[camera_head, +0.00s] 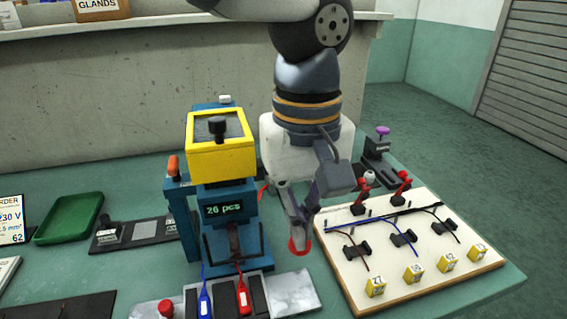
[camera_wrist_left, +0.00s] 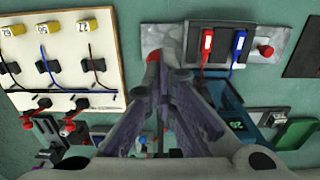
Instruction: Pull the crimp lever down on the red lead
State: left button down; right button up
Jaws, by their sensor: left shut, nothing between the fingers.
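The blue crimp press (camera_head: 186,222) with a yellow top stands at the centre; its display reads "26 pcs". The red lead (camera_head: 242,297) lies at its front, right of the blue lead (camera_head: 204,304). In the wrist view the red lead (camera_wrist_left: 207,43) is beside the blue lead (camera_wrist_left: 239,44). A red lever end (camera_head: 299,248), likely the crimp lever's, shows at my left fingertips, right of the press; its red end (camera_wrist_left: 153,55) also shows in the wrist view. My left gripper (camera_head: 303,232) points down, shut and empty. Contact cannot be told. My right gripper is out of view.
A cream wiring board (camera_head: 403,283) with yellow tags and red-handled clamps lies close on the right. A green tray (camera_head: 69,217) is at left. An orange handle (camera_head: 173,165) stands at the press's left side. A red button (camera_head: 166,308) is in front.

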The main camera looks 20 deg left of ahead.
pick_arm(q)
jog(key=shift+f, duration=0.15)
jog(key=shift+f, duration=0.55)
jog(key=shift+w, duration=0.1)
jog(key=shift+r, duration=0.15)
notch_tip(320, 180, up, 13)
jog(key=w+a, duration=0.1)
jog(key=shift+w, duration=0.35)
jog(key=shift+a, duration=0.1)
